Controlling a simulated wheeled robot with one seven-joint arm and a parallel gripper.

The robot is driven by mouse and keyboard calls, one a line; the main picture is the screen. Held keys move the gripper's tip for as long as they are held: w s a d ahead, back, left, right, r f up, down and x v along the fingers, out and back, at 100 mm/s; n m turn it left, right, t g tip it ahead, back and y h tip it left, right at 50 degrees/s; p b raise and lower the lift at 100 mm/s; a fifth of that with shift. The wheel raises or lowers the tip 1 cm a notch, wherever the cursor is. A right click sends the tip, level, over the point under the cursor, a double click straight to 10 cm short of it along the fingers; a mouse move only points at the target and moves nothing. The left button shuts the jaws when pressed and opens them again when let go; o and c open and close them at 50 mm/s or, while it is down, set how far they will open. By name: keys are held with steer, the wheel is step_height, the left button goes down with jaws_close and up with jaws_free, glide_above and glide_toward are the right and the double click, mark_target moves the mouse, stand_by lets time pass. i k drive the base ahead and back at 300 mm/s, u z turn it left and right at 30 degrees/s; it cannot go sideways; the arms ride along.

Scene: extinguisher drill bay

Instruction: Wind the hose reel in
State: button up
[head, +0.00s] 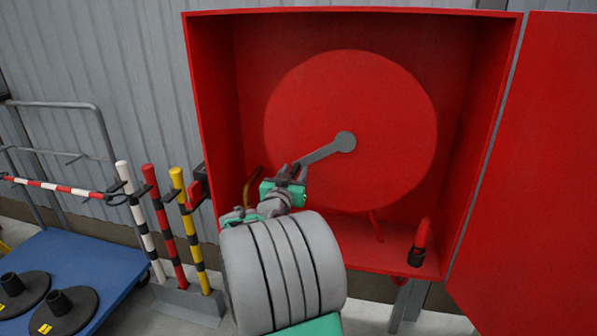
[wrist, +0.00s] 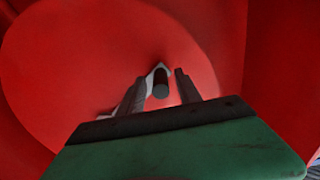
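The hose reel (head: 390,110) is a large red disc inside an open red wall cabinet. Its grey crank arm (head: 322,152) runs from the hub (head: 345,142) down and left. My gripper (head: 293,170) is at the crank's outer end, in front of the disc. In the wrist view my gripper (wrist: 160,76) is open, its two fingers on either side of the dark crank handle (wrist: 160,89), with red showing between handle and each finger. The handle is mostly hidden in the head view. A short red hose piece (head: 376,226) shows below the disc.
The cabinet's side wall (head: 208,110) is close left of my gripper; its door (head: 545,150) stands open right. A red nozzle with a black end (head: 422,240) stands on the cabinet floor. Striped posts (head: 160,220) and a blue trolley (head: 60,255) are left.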

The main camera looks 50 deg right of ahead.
mark_target(363, 126)
steer(key=z, duration=1.4)
